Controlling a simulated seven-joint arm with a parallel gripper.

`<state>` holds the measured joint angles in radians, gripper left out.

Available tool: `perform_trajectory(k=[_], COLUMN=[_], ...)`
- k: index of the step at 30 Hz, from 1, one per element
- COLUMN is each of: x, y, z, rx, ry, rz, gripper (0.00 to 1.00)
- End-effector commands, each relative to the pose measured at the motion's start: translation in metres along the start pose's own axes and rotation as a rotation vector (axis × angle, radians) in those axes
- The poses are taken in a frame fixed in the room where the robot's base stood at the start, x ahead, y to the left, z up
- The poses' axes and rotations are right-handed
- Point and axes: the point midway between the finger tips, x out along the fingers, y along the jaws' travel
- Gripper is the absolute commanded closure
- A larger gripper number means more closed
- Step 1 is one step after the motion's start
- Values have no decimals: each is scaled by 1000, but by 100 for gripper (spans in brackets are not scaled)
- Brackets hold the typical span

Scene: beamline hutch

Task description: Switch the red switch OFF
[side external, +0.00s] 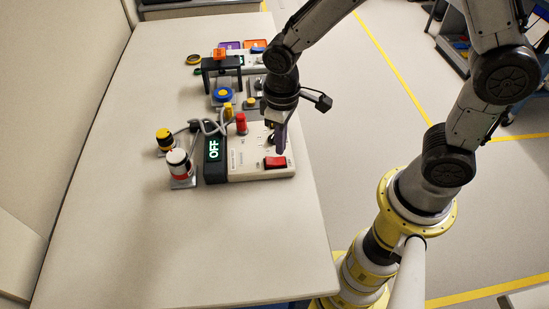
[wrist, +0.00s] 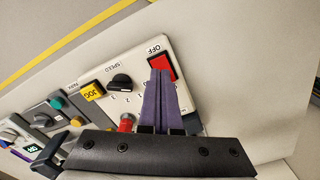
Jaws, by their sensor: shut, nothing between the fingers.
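The red switch (side external: 275,162) is a rocker near the front edge of a white control box (side external: 248,173). In the wrist view, the red switch (wrist: 162,65) has the printed label OFF beside it. My gripper (side external: 281,152) points down over the box, just behind the red switch in the side view. In the wrist view, the purple fingers of my gripper (wrist: 159,72) are together and empty, with their tips overlapping the switch's lower edge. I cannot tell whether they touch it. A black display (side external: 214,151) on the box's left side reads OFF.
A black knob (wrist: 121,81) and a red plug (side external: 241,123) are on the same box. Other panels with a blue ring (side external: 223,95) stand behind. The front table is clear.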

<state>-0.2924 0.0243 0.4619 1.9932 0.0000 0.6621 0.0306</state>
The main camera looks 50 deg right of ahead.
Motion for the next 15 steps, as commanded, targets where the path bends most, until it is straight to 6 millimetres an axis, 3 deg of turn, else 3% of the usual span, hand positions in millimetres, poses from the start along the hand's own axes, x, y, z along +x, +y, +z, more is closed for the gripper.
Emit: perform_trajectory(k=[15], x=[-37], y=[0], z=[0], rx=[0], ry=[2], rz=[0], gripper=[100])
